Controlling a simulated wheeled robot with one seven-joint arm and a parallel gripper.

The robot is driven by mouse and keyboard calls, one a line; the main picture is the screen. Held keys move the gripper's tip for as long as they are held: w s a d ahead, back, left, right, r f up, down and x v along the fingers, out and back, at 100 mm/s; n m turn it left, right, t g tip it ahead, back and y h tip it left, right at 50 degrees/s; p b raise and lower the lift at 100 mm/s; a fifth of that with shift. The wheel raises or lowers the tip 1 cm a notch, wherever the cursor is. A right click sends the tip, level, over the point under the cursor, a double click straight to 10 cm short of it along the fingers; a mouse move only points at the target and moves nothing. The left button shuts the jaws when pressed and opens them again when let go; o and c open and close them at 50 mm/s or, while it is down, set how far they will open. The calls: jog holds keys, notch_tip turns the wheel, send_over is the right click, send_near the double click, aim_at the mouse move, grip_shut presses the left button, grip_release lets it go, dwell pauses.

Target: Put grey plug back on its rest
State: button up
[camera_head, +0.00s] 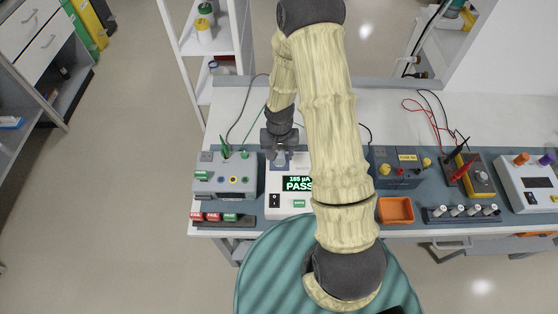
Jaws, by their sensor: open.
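My gripper (281,157) points down over the back of the white tester (283,209), its jaws open. A small pale grey shape (281,160) shows between or just below the fingers. It may be the grey plug, but it is too small to be sure, and I cannot tell whether the fingers touch it. The tester display (298,184) reads 165 µA and PASS. A grey cable (238,120) curves across the bench behind the grey box (225,176). I cannot make out the plug's rest with certainty. My arm hides the tester's right part.
A rack of red and green labelled blocks (222,219) lies at front left. An orange tray (396,210), a dark unit with yellow knobs (398,168), a yellow meter (475,177) with red and black leads, and a white device (530,185) stand to the right. The back of the bench (385,105) is mostly clear.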

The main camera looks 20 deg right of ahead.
jog(key=shift+f, duration=0.25)
dwell(0.3)
grip_shut()
